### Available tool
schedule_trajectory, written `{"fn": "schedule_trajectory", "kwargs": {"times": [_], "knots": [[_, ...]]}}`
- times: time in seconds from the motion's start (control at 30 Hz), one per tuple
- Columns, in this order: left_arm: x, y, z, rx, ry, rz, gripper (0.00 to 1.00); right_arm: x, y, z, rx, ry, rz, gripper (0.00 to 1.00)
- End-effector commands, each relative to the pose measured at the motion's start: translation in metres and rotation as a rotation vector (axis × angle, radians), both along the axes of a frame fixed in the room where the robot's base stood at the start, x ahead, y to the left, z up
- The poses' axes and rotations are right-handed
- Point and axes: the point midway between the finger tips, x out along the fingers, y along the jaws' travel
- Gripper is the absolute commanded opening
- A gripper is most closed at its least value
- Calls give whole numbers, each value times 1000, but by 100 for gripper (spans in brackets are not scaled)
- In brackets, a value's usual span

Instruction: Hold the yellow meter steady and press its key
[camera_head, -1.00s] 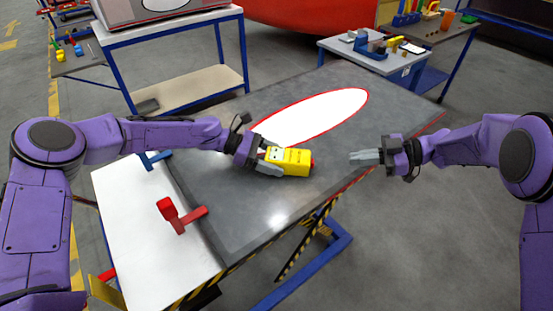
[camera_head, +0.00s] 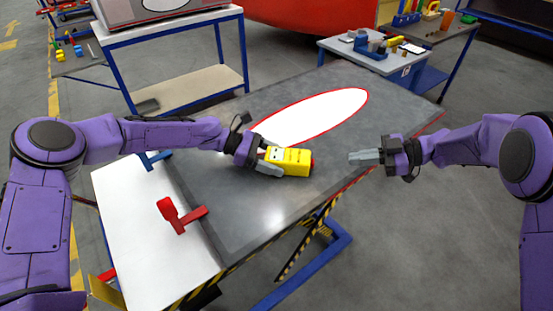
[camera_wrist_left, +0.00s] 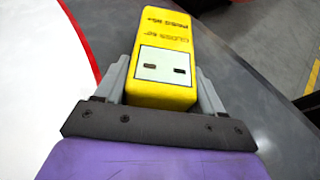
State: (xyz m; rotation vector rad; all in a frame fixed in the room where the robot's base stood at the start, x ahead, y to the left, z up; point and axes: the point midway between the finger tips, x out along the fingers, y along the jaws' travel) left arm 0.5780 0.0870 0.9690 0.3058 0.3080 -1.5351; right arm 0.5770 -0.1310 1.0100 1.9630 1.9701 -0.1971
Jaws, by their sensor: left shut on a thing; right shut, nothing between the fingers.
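The yellow meter (camera_head: 291,161) is over the dark grey tabletop, with a white panel on its near end and a red part at its right end. My left gripper (camera_head: 272,161) is shut on the meter's left end. In the left wrist view the meter (camera_wrist_left: 168,35) sits between both fingers, with printed lettering on its top face and two dark slots in the white panel. No key can be clearly made out. My right gripper (camera_head: 352,158) is shut and empty, to the right of the meter and apart from it, fingers pointing left.
The grey table (camera_head: 240,215) has a white oval with a red rim (camera_head: 320,115) behind the meter. The tabletop between meter and right gripper is clear.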

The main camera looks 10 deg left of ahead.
Motion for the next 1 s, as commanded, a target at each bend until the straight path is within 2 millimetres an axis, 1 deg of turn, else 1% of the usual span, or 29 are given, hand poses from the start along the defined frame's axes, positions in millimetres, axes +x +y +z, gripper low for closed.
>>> {"fn": "schedule_trajectory", "kwargs": {"times": [0.03, 0.43, 0.47, 0.53, 0.6, 0.67, 0.77, 0.8, 0.87, 0.9, 1.0], "knots": [[-2, 0, -4, 4, 4, -4, 22, 0, 0, 0, 0, 0, 0, 0], [-2, 0, -4, 5, 4, -5, 22, 0, 0, 0, 0, -1, 0, 0], [-2, 0, -4, 5, 4, -5, 22, 1, 0, 2, 0, -4, -1, 0], [-2, 0, -4, 5, 4, -5, 22, 2, -2, 12, 19, -14, -11, 0], [-2, 0, -4, 5, 5, -4, 22, -2, 2, 19, 111, 27, -101, 0], [-2, 0, -5, 5, 5, -4, 22, -2, 5, 21, 189, 121, -229, 0], [-2, 0, -5, 5, 5, -4, 22, -1, 4, 13, 321, 367, -482, 0], [-2, 0, -5, 5, 5, -4, 22, -1, 2, 7, 368, 478, -579, 0], [-2, 0, -5, 5, 5, -4, 22, -3, -2, -6, 429, 646, -717, 0], [-2, 0, -5, 5, 5, -4, 22, -5, -5, -15, 464, 752, -799, 0], [-2, 0, -5, 5, 5, -4, 22, -7, -13, -33, 522, 945, -943, 0]]}}
